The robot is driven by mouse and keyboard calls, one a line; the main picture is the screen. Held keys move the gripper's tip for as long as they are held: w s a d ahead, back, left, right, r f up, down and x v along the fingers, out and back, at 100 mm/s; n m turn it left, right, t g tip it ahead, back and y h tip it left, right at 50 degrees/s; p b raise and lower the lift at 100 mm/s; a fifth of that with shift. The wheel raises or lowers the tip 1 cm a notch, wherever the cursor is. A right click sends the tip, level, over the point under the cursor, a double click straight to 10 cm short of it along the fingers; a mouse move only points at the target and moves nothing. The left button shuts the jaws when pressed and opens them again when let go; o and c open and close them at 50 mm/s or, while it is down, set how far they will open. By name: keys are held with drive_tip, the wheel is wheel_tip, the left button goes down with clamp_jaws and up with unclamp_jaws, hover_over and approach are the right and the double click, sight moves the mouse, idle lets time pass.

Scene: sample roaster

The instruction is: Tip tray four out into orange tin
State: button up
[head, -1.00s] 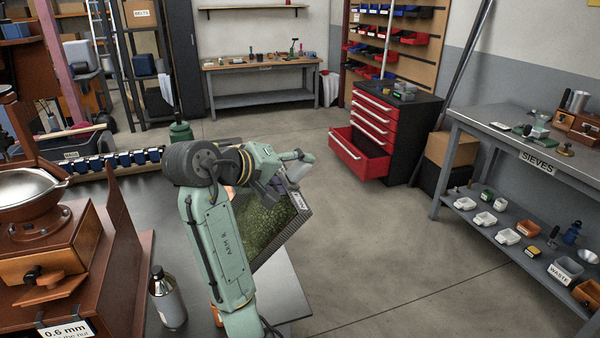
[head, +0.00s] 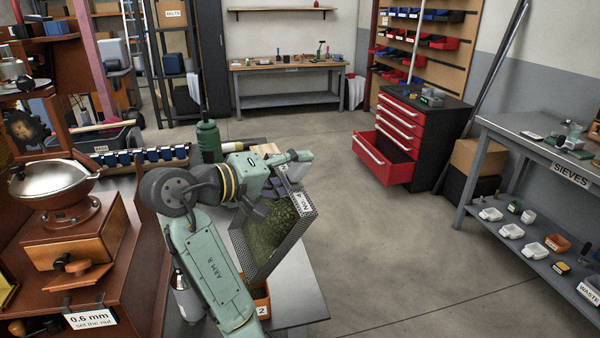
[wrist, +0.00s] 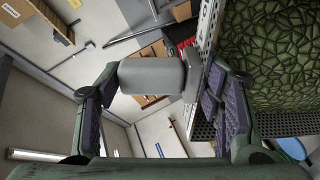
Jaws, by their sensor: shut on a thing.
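The mesh tray (head: 300,235) is full of green beans and steeply tilted in the head view. Its end label is small; it seems to read "No 4". My gripper (head: 282,172) is shut on the tray's grey handle (wrist: 150,77), which lies between the fingers in the wrist view. The tray's perforated wall (wrist: 207,30) and beans fill the right of that view. An orange tin (head: 261,303) marked 2 stands on the bench below the tray's lower end. The tray and my arm hide part of it, and its inside is hidden.
A metal bottle (head: 186,298) stands left of the orange tin, partly behind my arm. A wooden grinder (head: 75,240) fills the left side. A green bottle (head: 208,140) stands behind my arm. The bench top (head: 305,300) right of the tin is bare.

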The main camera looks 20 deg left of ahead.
drive_tip(key=shift+s+a+r, duration=0.2)
drive_tip(key=shift+s, duration=0.1)
drive_tip(key=s+a+f+t+h+b, duration=0.2)
drive_tip(key=s+a+t+b, duration=0.2)
drive_tip(key=s, duration=0.5)
drive_tip(key=s+a+f+n+t+h+b, duration=0.1)
drive_tip(key=s+a+t+b, duration=0.2)
drive_tip(key=s+a+b, duration=0.4)
drive_tip(key=shift+s+a+f+t+h, duration=0.4)
drive_tip(key=shift+s+a, duration=0.8)
drive_tip(key=shift+s, duration=0.6)
drive_tip(key=shift+r, duration=0.15)
idle(1.3)
wheel_tip(320, 180, up, 3)
drive_tip(key=shift+f+p, duration=0.1)
drive_tip(key=shift+p, duration=0.6)
drive_tip(key=shift+a, duration=0.1)
